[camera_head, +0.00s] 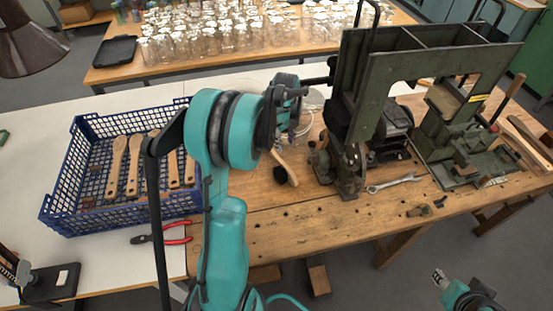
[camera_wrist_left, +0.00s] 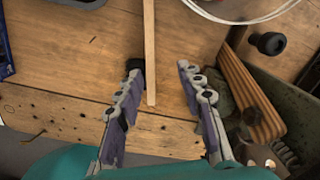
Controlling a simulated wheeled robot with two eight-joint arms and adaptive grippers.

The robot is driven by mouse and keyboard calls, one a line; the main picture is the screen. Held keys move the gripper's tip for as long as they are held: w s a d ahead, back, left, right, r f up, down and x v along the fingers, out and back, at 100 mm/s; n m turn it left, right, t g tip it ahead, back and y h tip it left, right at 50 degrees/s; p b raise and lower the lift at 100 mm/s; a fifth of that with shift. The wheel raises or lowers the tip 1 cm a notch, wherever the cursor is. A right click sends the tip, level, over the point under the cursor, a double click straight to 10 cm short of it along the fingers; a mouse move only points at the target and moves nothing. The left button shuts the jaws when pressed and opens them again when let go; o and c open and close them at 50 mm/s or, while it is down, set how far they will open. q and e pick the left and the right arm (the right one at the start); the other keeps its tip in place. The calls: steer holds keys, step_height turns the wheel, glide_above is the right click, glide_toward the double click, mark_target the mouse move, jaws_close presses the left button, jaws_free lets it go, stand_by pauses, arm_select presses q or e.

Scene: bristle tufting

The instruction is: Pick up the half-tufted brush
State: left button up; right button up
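A brush with a pale wooden handle and a dark end (camera_head: 287,168) lies on the wooden bench, left of the green machine; my left arm partly hides it. My left gripper (camera_head: 288,100) is above the bench near it, beside the machine. In the left wrist view its two fingers (camera_wrist_left: 161,68) are spread apart with nothing clamped between them. A narrow wooden strip (camera_wrist_left: 150,40) runs down the picture between the fingers, closer to the left one; I cannot tell whether it is the brush handle. My right gripper (camera_head: 440,278) is at the lower right, away from the bench, too small to read.
A blue crate (camera_head: 62,198) with several wooden brush bodies stands on the left. Red-handled pliers (camera_head: 165,237) lie in front of it. The green machine (camera_head: 365,75) stands close to my left gripper's right. A wrench (camera_head: 394,183) lies before it. The front bench middle is clear.

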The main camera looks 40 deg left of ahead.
mark_target(277, 155)
arm_select(q)
steer(key=a+f+m, duration=0.2)
steer(key=a+f, duration=0.1)
steer(key=shift+w+f+g, duration=0.2)
steer(key=shift+g, duration=0.1)
steer(key=f, duration=0.2)
steer(key=f+b, duration=0.1)
steer(key=shift+a+m, duration=0.25)
steer(key=shift+m, duration=0.05)
steer(key=f, duration=0.1)
steer(key=f+b, duration=0.1)
steer(key=f, duration=0.1)
steer(key=f+b, duration=0.1)
steer(key=f, duration=0.1)
steer(key=shift+a+f, duration=0.25)
steer(key=shift+r, duration=0.1)
jaws_close()
